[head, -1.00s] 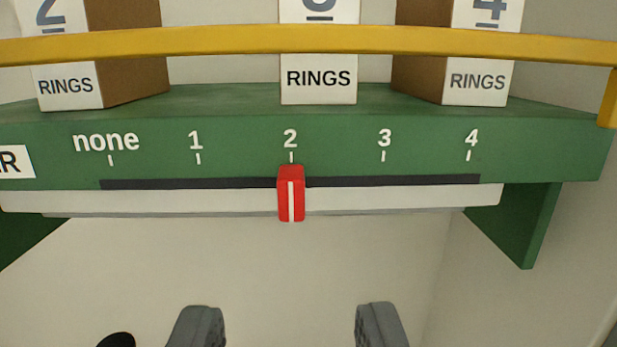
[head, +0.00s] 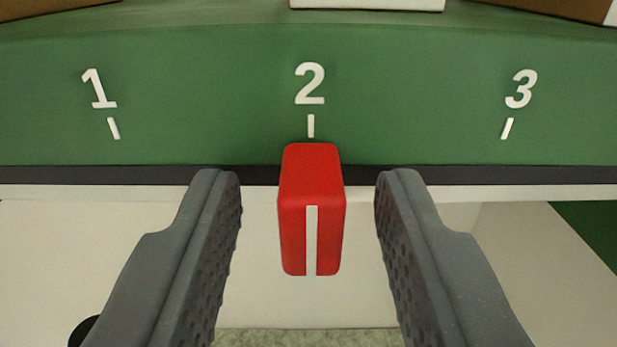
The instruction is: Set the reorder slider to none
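The red slider knob (head: 311,215) with a white stripe sits at the mark 2 on the green scale board (head: 420,95). A dark slot (head: 100,175) runs left and right behind the knob. The marks 1, 2 and 3 show; the none mark is out of view. My gripper (head: 308,190) is open, with one grey finger on each side of the knob. There is a gap between each finger and the knob, and neither finger touches it.
Above the board, the lower edges of a white-fronted box (head: 366,4) and brown boxes (head: 50,8) show on the green shelf. A pale strip (head: 500,193) runs below the slot. A pale wall lies beneath.

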